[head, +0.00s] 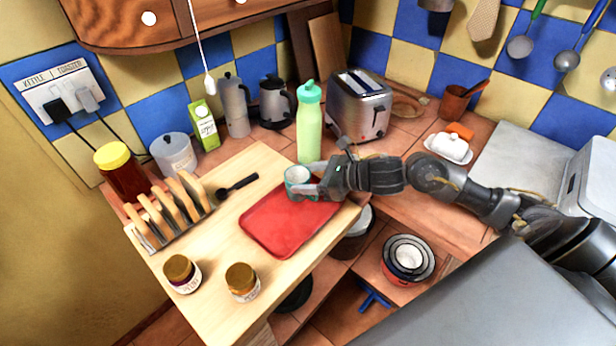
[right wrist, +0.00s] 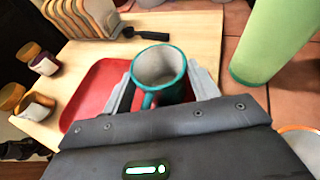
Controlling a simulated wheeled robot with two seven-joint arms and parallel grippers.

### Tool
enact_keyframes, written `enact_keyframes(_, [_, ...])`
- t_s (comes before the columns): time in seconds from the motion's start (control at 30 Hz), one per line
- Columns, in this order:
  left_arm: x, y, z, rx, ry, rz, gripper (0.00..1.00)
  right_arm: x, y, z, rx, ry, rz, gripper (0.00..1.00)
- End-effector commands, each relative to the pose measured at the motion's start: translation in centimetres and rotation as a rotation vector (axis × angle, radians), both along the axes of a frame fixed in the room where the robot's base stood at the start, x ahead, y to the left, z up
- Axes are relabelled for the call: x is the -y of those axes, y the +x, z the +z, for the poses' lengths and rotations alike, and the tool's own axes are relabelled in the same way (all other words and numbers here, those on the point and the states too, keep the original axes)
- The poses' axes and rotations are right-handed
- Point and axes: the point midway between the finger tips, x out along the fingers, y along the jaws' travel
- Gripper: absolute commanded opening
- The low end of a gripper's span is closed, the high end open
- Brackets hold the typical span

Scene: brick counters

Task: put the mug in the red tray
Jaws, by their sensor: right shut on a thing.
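The mug (head: 297,177) is teal outside and pale inside. It is upright at the far edge of the red tray (head: 275,229), which lies on a pale wooden board. My right gripper (head: 303,186) is shut on the mug, with its arm coming in from the right. In the right wrist view the mug (right wrist: 158,70) sits between the two fingers, its handle toward the camera, and the tray (right wrist: 95,92) shows behind and left of it. I cannot tell whether the mug touches the tray. My left gripper is not in view.
On the board (head: 180,290) stand a toast rack (head: 165,212), two jars with brown lids (head: 182,273) and a black spoon (head: 237,186). A green bottle (head: 309,125) stands close behind the mug, with a toaster (head: 359,105) beyond. The tray's near part is clear.

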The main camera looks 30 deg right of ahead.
Motion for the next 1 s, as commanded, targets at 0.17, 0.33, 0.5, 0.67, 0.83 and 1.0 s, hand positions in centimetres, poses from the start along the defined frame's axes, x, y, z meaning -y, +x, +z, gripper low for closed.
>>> enact_keyframes(0.17, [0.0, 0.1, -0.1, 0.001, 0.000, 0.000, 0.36, 0.0, 0.0, -0.1, -0.001, -0.001, 0.000, 0.78])
enact_keyframes(0.33, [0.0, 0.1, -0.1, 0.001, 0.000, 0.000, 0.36, 0.0, 0.0, -0.1, 0.000, 0.000, 0.000, 0.82])
enact_keyframes(0.5, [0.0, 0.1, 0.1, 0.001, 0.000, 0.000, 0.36, 0.0, 0.0, 0.1, 0.000, 0.000, 0.000, 0.82])
enact_keyframes(0.67, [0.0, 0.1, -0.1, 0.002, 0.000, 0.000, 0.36, 0.8, -0.7, 0.4, 0.000, -0.004, -0.002, 0.82])
enact_keyframes(0.83, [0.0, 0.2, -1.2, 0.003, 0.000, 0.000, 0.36, 3.0, -3.2, 1.4, -0.002, -0.008, -0.003, 0.82])
enact_keyframes(1.0, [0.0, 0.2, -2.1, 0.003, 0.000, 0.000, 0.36, 4.9, -5.3, 2.6, -0.006, -0.007, -0.003, 0.82])
